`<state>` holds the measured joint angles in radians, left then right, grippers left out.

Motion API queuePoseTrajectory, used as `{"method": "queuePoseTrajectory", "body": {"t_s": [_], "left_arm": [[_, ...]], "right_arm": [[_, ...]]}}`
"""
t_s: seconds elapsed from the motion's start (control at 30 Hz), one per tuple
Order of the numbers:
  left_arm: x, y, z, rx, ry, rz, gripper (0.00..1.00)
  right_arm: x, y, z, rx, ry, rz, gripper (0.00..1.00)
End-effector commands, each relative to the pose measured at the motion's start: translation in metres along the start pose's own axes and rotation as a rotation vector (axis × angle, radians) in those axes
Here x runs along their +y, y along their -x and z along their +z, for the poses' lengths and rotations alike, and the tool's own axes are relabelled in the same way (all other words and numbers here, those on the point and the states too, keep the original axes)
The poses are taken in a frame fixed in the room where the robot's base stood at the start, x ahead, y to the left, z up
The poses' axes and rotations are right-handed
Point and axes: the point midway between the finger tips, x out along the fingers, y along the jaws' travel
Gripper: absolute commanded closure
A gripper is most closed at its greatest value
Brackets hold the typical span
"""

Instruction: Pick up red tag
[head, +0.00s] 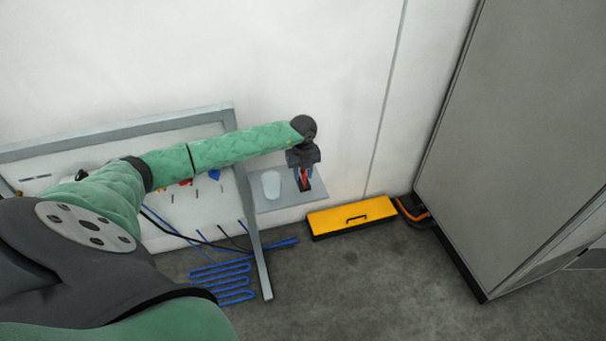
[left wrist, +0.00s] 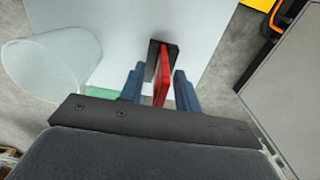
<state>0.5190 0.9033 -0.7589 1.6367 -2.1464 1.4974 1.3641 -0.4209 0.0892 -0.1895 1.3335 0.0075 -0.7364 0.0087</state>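The red tag (left wrist: 162,82) stands upright beside a black piece (left wrist: 154,60) on a pale grey shelf (left wrist: 195,25). It shows as a small red strip (head: 305,179) in the head view. My left gripper (left wrist: 160,86) points down at the shelf, with its two blue fingers on either side of the tag. The fingers are spread, and a gap shows between the left finger and the red face. The right finger is very close to the tag; I cannot tell whether it touches. My right gripper is in neither view.
A translucent white cup (head: 271,184) stands on the shelf left of the gripper. A grey-framed board (head: 240,180) and blue tubing (head: 225,278) are at left.

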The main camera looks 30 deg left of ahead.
Motion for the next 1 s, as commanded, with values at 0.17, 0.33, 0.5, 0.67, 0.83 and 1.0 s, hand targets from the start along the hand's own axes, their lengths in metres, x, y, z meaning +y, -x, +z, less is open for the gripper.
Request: {"method": "queuePoseTrajectory", "body": {"t_s": [0.17,0.33,0.5,0.67,0.83,1.0], "left_arm": [[-0.0002,-0.0061,-0.0002,-0.001,-0.001,0.000,0.67],[-0.0002,-0.0068,0.0000,-0.001,-0.001,0.000,0.67],[-0.0001,-0.0066,0.0000,-0.001,-0.001,0.000,0.93],[-0.0001,-0.0065,0.0000,-0.001,-0.001,0.000,1.00],[-0.0001,-0.0064,0.0001,-0.001,-0.001,0.000,1.00],[-0.0001,-0.0035,0.0004,-0.001,-0.001,-0.001,1.00]], "right_arm": [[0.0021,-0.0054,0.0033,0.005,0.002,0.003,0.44],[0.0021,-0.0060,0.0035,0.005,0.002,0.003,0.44],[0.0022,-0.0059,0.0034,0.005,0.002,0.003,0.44],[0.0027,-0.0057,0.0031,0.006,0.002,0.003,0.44],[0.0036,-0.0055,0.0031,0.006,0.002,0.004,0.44],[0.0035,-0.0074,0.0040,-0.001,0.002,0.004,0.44]]}}
